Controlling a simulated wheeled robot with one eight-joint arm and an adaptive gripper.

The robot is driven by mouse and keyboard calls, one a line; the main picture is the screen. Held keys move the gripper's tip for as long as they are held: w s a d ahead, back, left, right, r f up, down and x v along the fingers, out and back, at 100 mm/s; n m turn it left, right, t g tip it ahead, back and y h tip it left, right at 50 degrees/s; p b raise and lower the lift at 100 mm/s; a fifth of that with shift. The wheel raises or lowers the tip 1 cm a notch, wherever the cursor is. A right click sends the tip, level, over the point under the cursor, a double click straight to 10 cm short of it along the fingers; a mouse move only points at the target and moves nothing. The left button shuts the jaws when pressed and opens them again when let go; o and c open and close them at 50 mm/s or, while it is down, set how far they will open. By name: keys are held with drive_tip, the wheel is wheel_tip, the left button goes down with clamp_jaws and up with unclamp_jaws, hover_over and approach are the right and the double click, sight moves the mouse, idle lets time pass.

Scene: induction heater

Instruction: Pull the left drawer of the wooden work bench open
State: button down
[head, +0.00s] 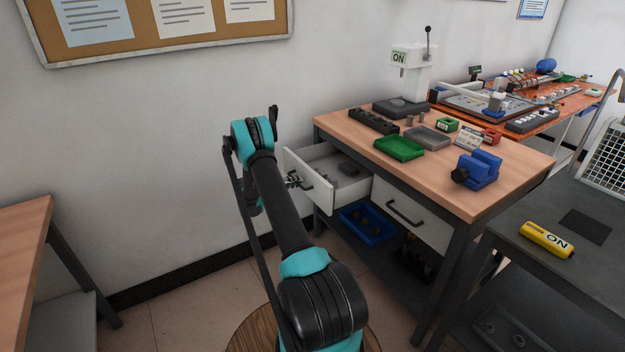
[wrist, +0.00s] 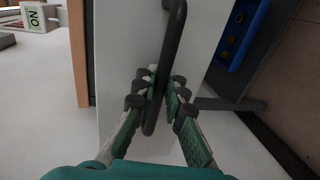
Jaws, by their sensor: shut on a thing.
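The wooden work bench (head: 437,178) stands right of my arm in the head view. Its left drawer (head: 318,184) is pulled out, and grey parts show inside it. The left drawer's dark handle (wrist: 173,50) runs along the white drawer front (wrist: 130,62) in the wrist view. My gripper (wrist: 158,84) is shut on that handle near one end, with a finger on each side. In the head view my gripper (head: 293,181) is mostly hidden behind my arm, at the drawer front. The right drawer (head: 412,212) is closed.
A drill press (head: 411,75), a green tray (head: 399,148) and a blue vise (head: 478,169) stand on the bench top. A blue bin (head: 367,224) sits on the shelf below. Another table (head: 22,232) stands at the left, with free floor between.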

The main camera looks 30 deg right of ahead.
drive_tip(key=f+v, duration=0.1)
drive_tip(key=v, duration=0.6)
drive_tip(key=shift+a+f, duration=0.2)
drive_tip(key=shift+a, duration=0.25)
drive_tip(key=c, duration=1.6)
unclamp_jaws()
drive_tip(key=shift+o, duration=0.2)
drive_tip(key=v, duration=1.2)
drive_tip(key=shift+s, duration=0.15)
